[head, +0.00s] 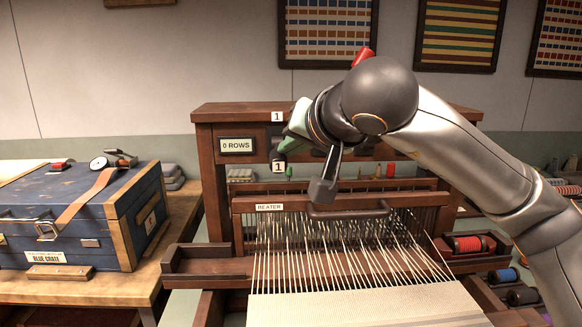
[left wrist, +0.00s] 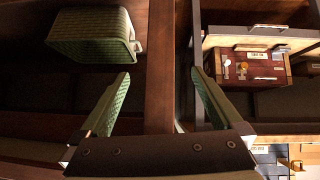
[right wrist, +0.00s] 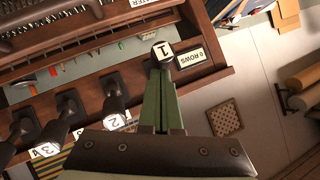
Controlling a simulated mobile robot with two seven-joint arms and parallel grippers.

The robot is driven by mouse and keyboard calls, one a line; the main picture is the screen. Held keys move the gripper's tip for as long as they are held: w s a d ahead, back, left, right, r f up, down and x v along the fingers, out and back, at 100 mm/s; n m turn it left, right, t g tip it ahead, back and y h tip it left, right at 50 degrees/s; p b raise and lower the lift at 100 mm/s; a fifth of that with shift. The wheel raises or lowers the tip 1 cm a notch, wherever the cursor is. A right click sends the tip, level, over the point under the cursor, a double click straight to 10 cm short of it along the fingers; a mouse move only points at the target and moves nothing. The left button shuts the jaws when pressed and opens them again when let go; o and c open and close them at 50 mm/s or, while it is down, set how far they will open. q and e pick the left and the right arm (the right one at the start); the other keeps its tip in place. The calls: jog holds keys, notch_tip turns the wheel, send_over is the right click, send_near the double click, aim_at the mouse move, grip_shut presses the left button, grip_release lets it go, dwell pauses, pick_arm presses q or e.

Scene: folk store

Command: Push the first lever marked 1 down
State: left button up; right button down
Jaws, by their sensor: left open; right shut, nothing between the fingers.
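The loom's lever marked 1 (head: 279,167) is at the left end of the lever row, below a "1" plate on the beam. Its dark knob with the white 1 label also shows in the right wrist view (right wrist: 162,52). My right gripper (head: 296,125) is shut and empty, just beside lever 1. In the right wrist view its green fingertips (right wrist: 160,74) reach the knob's edge; I cannot tell whether they touch. My left gripper (left wrist: 160,84) is open and empty, away from the lever and outside the head view.
Levers marked 2 (right wrist: 114,112), 3 (right wrist: 72,112) and 4 (right wrist: 28,136) stand close beside lever 1. A "0 ROWS" sign (head: 237,145) is left of it. The beater (head: 270,207) and warp threads lie below. A blue crate (head: 75,225) sits on the left table.

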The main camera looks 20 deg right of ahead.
jog(key=shift+s+f+t+b, duration=0.1)
jog(key=shift+f+t+b, duration=0.4)
jog(key=shift+f+b, duration=0.35)
pick_arm(q)
jog(key=f, duration=0.1)
jog(key=f+b, duration=0.1)
jog(key=f, duration=0.1)
jog(key=shift+s+a+f, duration=0.15)
jog(key=shift+a+f, duration=0.1)
jog(key=shift+a, duration=0.15)
pick_arm(e)
jog(key=shift+f, duration=0.55)
pick_arm(q)
jog(key=shift+b, duration=0.3)
pick_arm(e)
jog(key=shift+f, duration=0.2)
pick_arm(q)
jog(key=shift+r, duration=0.1)
pick_arm(e)
jog(key=shift+r, duration=0.1)
pick_arm(q)
jog(key=shift+s+d+r+p, duration=0.4)
jog(key=shift+d+r+p, duration=0.1)
jog(key=shift+p, duration=0.35)
pick_arm(e)
jog(key=d+v, duration=0.1)
jog(key=v, duration=1.2)
